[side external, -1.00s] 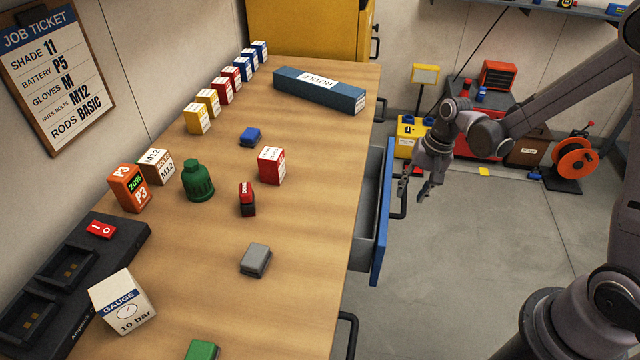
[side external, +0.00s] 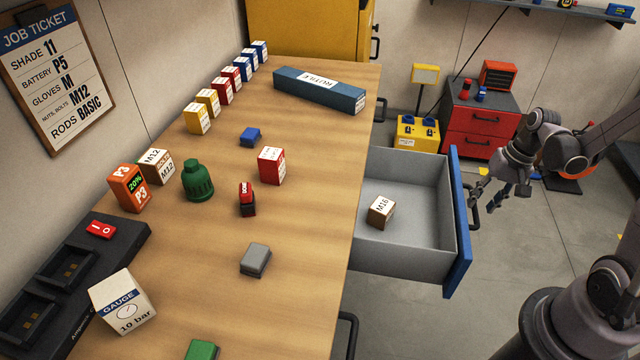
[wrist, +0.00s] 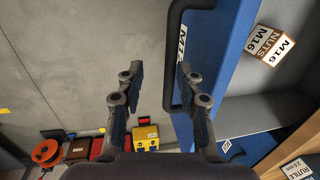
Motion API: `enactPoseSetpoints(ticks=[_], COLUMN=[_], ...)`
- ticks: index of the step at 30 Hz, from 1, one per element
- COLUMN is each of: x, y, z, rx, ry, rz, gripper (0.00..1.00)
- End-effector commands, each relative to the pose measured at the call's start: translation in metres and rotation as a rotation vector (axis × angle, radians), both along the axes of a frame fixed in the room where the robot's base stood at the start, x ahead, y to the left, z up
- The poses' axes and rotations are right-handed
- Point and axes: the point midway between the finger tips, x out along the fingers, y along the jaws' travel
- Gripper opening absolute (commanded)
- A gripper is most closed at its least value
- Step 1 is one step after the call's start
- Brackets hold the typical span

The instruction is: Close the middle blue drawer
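The blue drawer (side external: 460,225) stands far out from the bench in the side view. Its blue front and dark handle (side external: 474,200) face right. A box marked M16 (side external: 381,212) lies inside; the wrist view also shows it (wrist: 270,45). My gripper (side external: 488,192) is at the drawer front, by the handle. In the wrist view my gripper (wrist: 157,88) has its fingers apart. The handle bar (wrist: 170,65) lies between them, close to the right finger. Whether a finger touches the bar cannot be told.
The wooden bench (side external: 310,230) holds several small boxes, a green bottle-shaped object (side external: 198,180) and a long blue RUTILE box (side external: 320,90). Another handle (side external: 348,335) sits lower along the bench front. A red cabinet (side external: 480,125) and yellow case (side external: 417,133) stand behind.

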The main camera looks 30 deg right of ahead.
Motion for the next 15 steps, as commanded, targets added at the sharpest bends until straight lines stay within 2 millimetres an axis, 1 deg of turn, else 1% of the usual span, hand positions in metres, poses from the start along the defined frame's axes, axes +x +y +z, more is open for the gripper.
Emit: enactPoseSetpoints(ticks=[1,3,15], x=[-0.008,-0.016,-0.020], y=[-0.007,-0.016,-0.019], z=[0.000,0.000,0.052], rx=[-0.001,0.000,0.000], ry=[0.001,0.000,0.000], rz=[-0.006,-0.006,0.000], gripper=[0.36,0.36,0.36])
